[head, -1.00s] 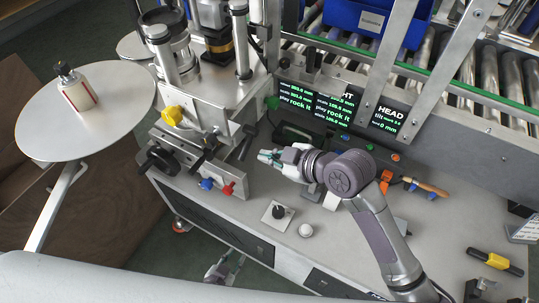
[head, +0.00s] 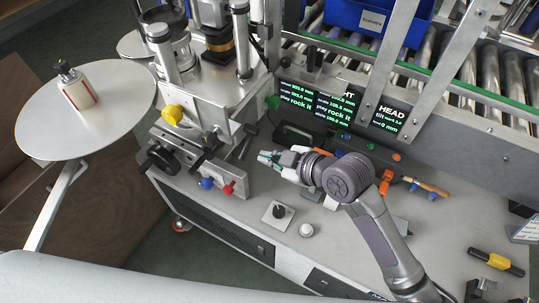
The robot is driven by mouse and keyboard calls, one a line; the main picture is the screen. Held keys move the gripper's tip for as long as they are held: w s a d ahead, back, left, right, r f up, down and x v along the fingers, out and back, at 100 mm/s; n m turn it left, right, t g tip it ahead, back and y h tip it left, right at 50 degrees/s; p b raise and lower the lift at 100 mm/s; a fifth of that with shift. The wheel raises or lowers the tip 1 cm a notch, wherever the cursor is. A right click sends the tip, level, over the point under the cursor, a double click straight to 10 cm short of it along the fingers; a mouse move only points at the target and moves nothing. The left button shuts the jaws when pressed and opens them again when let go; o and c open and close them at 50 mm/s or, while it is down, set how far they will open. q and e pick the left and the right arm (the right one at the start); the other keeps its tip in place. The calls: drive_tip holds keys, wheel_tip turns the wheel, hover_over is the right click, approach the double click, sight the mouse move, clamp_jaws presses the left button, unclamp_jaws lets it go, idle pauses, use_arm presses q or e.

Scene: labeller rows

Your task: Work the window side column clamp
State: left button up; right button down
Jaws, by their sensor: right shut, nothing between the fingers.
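The labeller's column assembly (head: 175,60) stands at the upper left. A black clamp lever (head: 246,142) sits low on the machine's right side. I cannot tell which of these is the window side column clamp. My right gripper (head: 265,157) is shut and empty, a little right of the black lever and apart from it, pointing left. My left gripper is not in view.
A white round table (head: 110,130) holds a bottle (head: 77,88) at left. Display panels (head: 318,110) and a roller conveyor (head: 460,75) stand behind my right arm.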

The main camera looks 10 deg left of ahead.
drive_tip(key=shift+s+a+f+n+t+b, duration=0.15)
drive_tip(key=shift+s+f+n+t+b, duration=0.15)
drive_tip(key=shift+f+n+t+b, duration=0.35)
drive_tip(key=shift+s+f+t, duration=0.15)
drive_tip(key=shift+f+t, duration=0.1)
drive_tip(key=shift+f, duration=0.15)
idle(1.4)
